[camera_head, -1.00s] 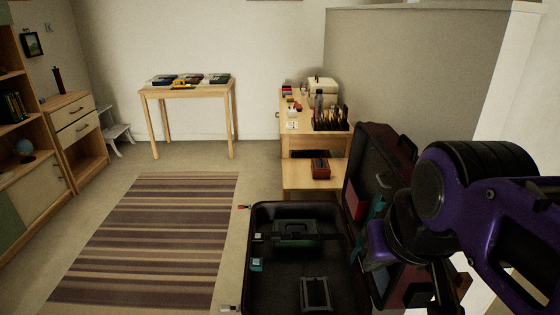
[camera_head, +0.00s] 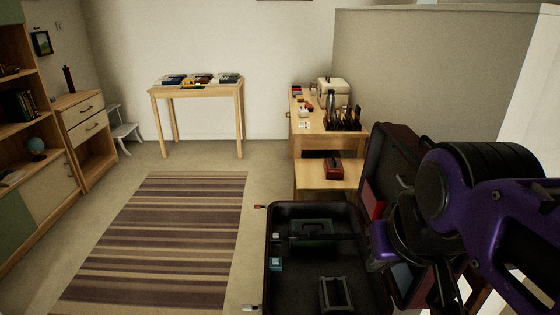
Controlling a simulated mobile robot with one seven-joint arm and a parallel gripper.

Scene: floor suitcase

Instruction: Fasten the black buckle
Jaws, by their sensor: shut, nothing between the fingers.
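The open dark suitcase (camera_head: 273,290) lies on the floor at the lower middle, its lid (camera_head: 374,160) raised on the right. In its base, a black strap-like piece (camera_head: 311,237) crosses in front of a dark green box (camera_head: 313,227); I cannot tell whether this holds the black buckle or whether a buckle is fastened. A small red-tipped piece (camera_head: 260,207) and a pale metallic piece (camera_head: 252,308) stick out at the suitcase's left side. My purple and black arm fills the right side and covers part of the lid. I cannot make out my gripper.
A dark rectangular frame (camera_head: 337,293) and a small teal item (camera_head: 276,264) are in the suitcase base. A low wooden table (camera_head: 312,177) with a red box (camera_head: 333,169) stands behind it. A striped rug (camera_head: 160,240) lies left, clear of objects.

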